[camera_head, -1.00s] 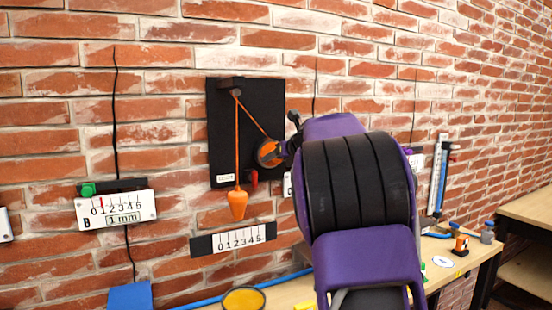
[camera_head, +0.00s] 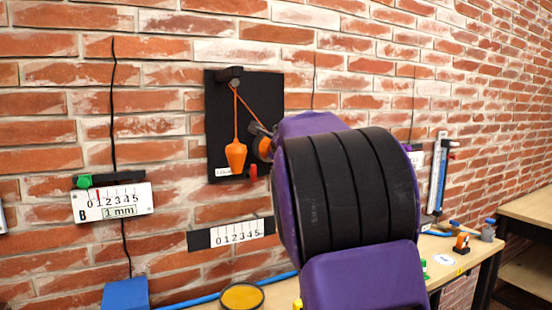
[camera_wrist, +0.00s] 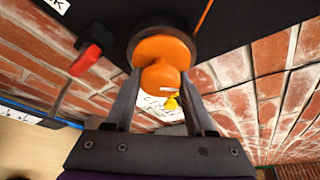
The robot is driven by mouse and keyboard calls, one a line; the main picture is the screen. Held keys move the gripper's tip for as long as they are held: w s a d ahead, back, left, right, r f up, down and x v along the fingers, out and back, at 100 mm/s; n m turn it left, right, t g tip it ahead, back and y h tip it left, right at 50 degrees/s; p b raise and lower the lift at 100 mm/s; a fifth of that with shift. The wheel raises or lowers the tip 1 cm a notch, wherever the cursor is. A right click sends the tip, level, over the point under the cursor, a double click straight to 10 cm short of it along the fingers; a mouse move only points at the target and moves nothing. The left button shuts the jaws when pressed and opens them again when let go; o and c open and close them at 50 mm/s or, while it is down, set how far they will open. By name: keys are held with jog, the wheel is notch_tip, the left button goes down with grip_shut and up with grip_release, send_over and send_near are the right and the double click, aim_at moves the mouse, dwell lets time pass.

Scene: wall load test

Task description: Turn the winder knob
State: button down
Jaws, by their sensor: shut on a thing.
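The orange winder knob (camera_wrist: 160,79) sits on an orange and dark drum in the wrist view. My gripper (camera_wrist: 161,82) is shut on it, one finger on each side. In the head view my purple and black arm covers most of the winder (camera_head: 265,147) and my fingertips. An orange cord (camera_head: 252,105) runs from the winder over a small pulley (camera_head: 234,85) at the top of the black board (camera_head: 219,115). An orange plumb weight (camera_head: 235,154) hangs from the cord in front of the board's lower part, above the 0 to 5 scale (camera_head: 237,234).
A red lever (camera_wrist: 85,61) is close beside my gripper. Scale B (camera_head: 113,203) with a green knob (camera_head: 84,181) is on the wall at left. A yellow-topped dish (camera_head: 241,297) and blue box (camera_head: 126,294) are below. A workbench (camera_head: 466,262) is at right.

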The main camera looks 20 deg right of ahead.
jog(key=n+b, duration=0.1)
jog(key=n+h+b, duration=0.1)
jog(key=shift+f+t+b, duration=0.3)
jog(key=shift+t+b, duration=0.05)
jog(key=shift+t, duration=0.05)
jog(key=shift+d+r+n+b, duration=0.1)
jog(key=shift+n+b, duration=0.2)
jog(key=shift+n, duration=0.1)
jog(key=shift+r, duration=0.3)
jog(key=shift+a+r, duration=0.15)
jog(key=shift+a, duration=0.05)
jog(key=shift+c, duration=1.3)
grip_release()
jog(key=shift+p, duration=0.3)
